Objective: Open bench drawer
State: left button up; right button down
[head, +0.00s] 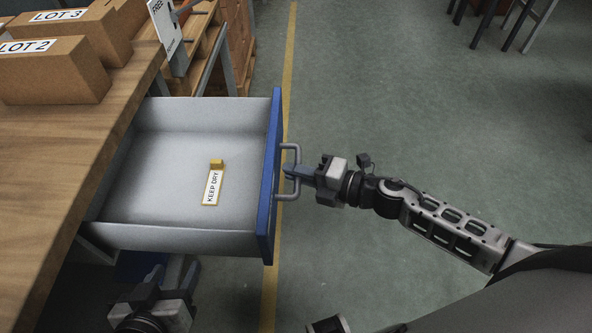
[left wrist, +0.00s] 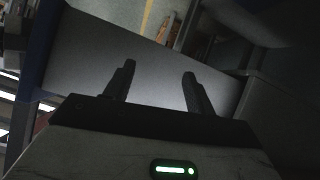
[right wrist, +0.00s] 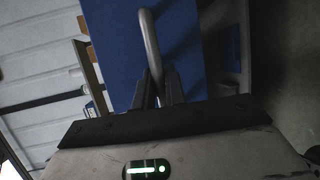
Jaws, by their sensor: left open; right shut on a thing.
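The bench drawer (head: 165,190) is pulled out from under the wooden bench, its pale grey inside in full view. Its blue front (head: 270,180) carries a grey bar handle (head: 297,172), which also shows in the right wrist view (right wrist: 150,45). My right gripper (head: 291,172) is shut on the handle, reaching in from the right. My left gripper (head: 174,273) is open and empty, low beside the near side of the drawer. In the left wrist view its two fingers (left wrist: 156,90) stand apart with a grey panel beyond them.
A small yellow item with a KEEP DRY label (head: 212,185) lies in the drawer. Boxes marked LOT 2 (head: 50,75) and LOT 3 stand on the wooden bench top (head: 40,170). A FREE sign (head: 165,25) is at the far corner.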

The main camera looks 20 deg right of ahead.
jog(key=shift+d, duration=0.1)
jog(key=c, duration=1.5)
grip_release()
jog(key=shift+o, duration=0.2)
jog(key=v, duration=1.6)
jog(key=shift+r, duration=0.15)
jog(key=shift+w, duration=0.1)
